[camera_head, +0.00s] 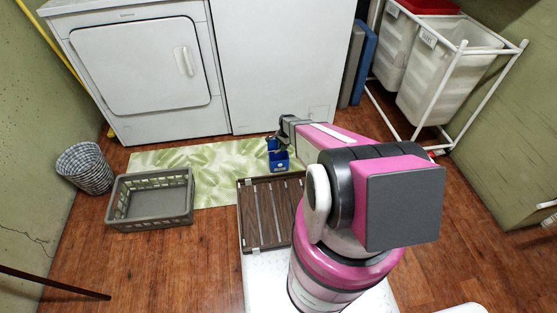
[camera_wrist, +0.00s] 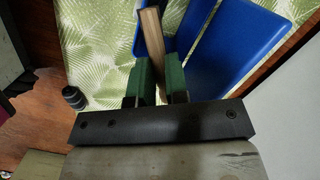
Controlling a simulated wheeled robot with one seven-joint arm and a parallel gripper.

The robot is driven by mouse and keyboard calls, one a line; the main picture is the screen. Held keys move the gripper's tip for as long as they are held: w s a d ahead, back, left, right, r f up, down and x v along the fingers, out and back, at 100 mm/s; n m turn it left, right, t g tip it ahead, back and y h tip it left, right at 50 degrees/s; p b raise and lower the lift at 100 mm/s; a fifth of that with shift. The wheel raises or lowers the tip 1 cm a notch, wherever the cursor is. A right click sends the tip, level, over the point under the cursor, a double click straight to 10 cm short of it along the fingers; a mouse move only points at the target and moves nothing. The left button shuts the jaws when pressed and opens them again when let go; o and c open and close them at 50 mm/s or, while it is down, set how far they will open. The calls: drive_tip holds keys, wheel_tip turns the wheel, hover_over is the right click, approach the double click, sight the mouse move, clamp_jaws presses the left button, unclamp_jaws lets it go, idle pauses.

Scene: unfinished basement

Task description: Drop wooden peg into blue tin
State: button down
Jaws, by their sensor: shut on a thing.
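A wooden peg (camera_wrist: 152,38) is held between the green finger pads of my gripper (camera_wrist: 157,68) in the wrist view, its far end pointing away from the camera. The blue tin (camera_wrist: 235,48) fills the upper right of the wrist view, beside and beyond the peg. Whether the peg's tip is over its opening or beside it I cannot tell. The peg cannot be made out there.
The leafy mat (camera_head: 218,163) lies before the white appliances (camera_head: 145,65). A grey basket (camera_head: 150,218) stands on its left edge. A dark slatted rack (camera_head: 268,215) lies nearer me. In the wrist view a small dark cylinder (camera_wrist: 74,97) is at the left.

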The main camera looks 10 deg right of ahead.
drive_tip(key=c, duration=1.1)
unclamp_jaws()
drive_tip(key=shift+o, duration=0.2)
wheel_tip(320, 180, up, 11)
drive_tip(key=d, duration=0.1)
drive_tip(key=shift+w+d+f, duration=0.15)
drive_tip(key=shift+w+d, duration=0.05)
drive_tip(key=shift+w, duration=0.2)
